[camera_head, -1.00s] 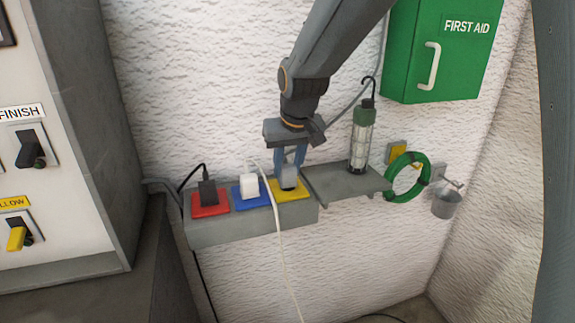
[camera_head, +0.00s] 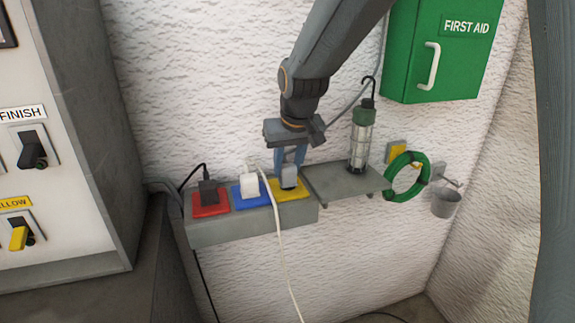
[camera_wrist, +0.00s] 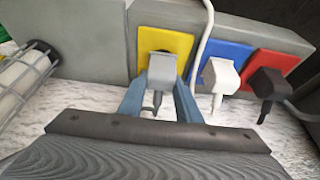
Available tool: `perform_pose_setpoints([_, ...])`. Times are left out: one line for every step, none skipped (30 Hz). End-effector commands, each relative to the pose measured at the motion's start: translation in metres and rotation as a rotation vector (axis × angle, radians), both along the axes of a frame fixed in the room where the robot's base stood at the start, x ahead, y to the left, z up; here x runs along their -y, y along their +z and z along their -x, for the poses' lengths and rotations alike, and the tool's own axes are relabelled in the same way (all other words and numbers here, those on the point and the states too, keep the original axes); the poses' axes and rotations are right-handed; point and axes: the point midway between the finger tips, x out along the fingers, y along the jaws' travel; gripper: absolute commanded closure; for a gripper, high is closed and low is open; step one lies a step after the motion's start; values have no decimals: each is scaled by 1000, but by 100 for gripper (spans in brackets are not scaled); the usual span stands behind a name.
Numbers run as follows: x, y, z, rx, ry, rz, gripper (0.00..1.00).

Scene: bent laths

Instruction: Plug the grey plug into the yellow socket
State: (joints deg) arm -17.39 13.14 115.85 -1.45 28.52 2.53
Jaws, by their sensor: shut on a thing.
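The grey plug (camera_head: 289,176) is between the blue fingers of my gripper (camera_head: 289,160), at the yellow socket (camera_head: 296,192) on the right end of the grey socket box. In the wrist view the grey plug (camera_wrist: 161,70) stands in front of the middle of the yellow socket (camera_wrist: 180,43), with my gripper's fingers (camera_wrist: 160,92) on both sides of it. The plug hides the socket's holes, so I cannot tell how deep it sits.
A white plug (camera_head: 249,185) is at the blue socket (camera_head: 248,203), with its white cord hanging across the box front. A black plug (camera_head: 208,193) is at the red socket (camera_head: 210,210). A caged lamp (camera_head: 361,145) stands on the grey shelf (camera_head: 335,182).

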Motion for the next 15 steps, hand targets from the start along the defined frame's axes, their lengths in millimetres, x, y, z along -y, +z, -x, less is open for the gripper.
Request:
perform_pose_setpoints([0, 0, 0, 0, 0, 0, 89])
perform_pose_setpoints([0, 0, 0, 0, 0, 0, 89])
perform_pose_setpoints([0, 0, 0, 0, 0, 0, 89])
perform_pose_setpoints([0, 0, 0, 0, 0, 0, 89])
perform_pose_setpoints([0, -1, 0, 0, 0, 0, 89])
perform_pose_setpoints([0, -1, 0, 0, 0, 0, 89])
perform_pose_setpoints([0, -1, 0, 0, 0, 0, 89])
perform_pose_setpoints([0, -2, 0, 0, 0, 0, 89])
perform_pose_setpoints([0, -2, 0, -1, 0, 0, 89])
perform_pose_setpoints([0, -3, 0, -1, 0, 0, 89])
perform_pose_setpoints([0, -3, 0, -1, 0, 0, 89])
perform_pose_setpoints([0, -4, 0, -1, 0, 0, 89])
perform_pose_setpoints([0, -5, 0, -1, 0, 0, 89])
perform_pose_setpoints([0, -5, 0, -1, 0, 0, 89])
perform_pose_setpoints([0, -6, 0, -1, 0, 0, 89])
